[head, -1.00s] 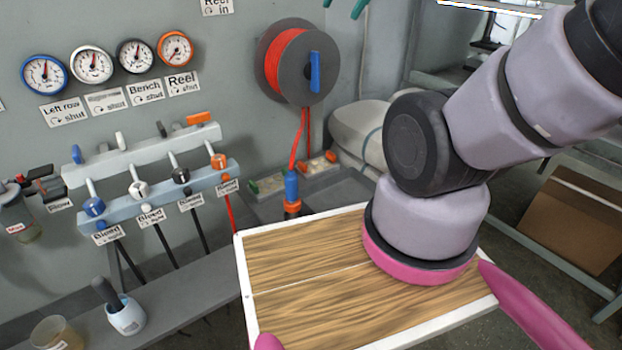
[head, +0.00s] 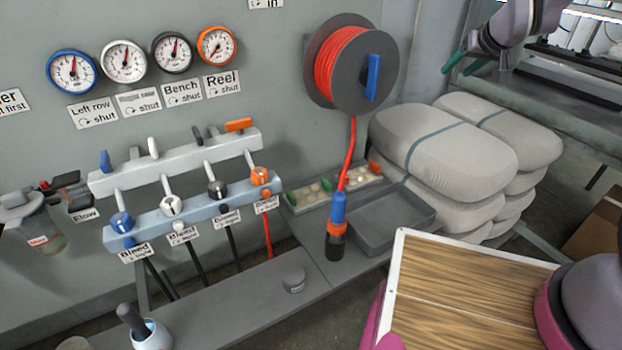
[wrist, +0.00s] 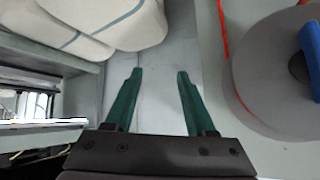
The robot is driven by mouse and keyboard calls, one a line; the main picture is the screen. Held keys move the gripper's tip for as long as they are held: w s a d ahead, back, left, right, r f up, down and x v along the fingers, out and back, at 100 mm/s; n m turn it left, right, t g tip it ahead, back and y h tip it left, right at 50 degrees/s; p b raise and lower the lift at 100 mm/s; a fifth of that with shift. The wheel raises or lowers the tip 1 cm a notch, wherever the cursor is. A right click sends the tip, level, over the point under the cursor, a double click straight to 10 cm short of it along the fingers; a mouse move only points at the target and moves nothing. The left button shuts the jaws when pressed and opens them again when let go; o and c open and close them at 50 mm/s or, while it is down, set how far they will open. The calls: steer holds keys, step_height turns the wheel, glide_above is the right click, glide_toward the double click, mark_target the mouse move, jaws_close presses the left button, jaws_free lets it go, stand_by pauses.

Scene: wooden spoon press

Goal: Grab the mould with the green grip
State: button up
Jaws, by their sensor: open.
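The mould with the green grip (head: 311,196) lies on the grey bench left of the hose end. My gripper (head: 456,66) is high at the upper right, above the sacks and well away from both moulds. In the wrist view its green fingers (wrist: 155,80) are apart with nothing between them. Neither mould shows there.
A red hose reel (head: 340,65) hangs on the wall, its hose (head: 350,150) dropping to a blue-orange end on the bench. An empty grey tray (head: 395,215) sits right of the moulds. Stacked sacks (head: 445,150) stand behind. Valve levers (head: 190,205) line the left wall.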

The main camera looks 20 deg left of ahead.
steer(key=w+a+f+n+y, duration=0.1)
steer(key=a+f+n, duration=0.1)
steer(key=a+f, duration=0.6)
steer(key=n+y, duration=0.5)
glide_toward(328, 182)
steer(key=w, duration=0.1)
steer(key=shift+g, duration=0.4)
steer(key=x, duration=1)
steer(key=shift+w+a+f, duration=0.1)
steer(key=shift+a+f, duration=0.05)
steer(key=shift+a, duration=0.1)
jaws_close()
steer(key=shift+a, duration=0.1)
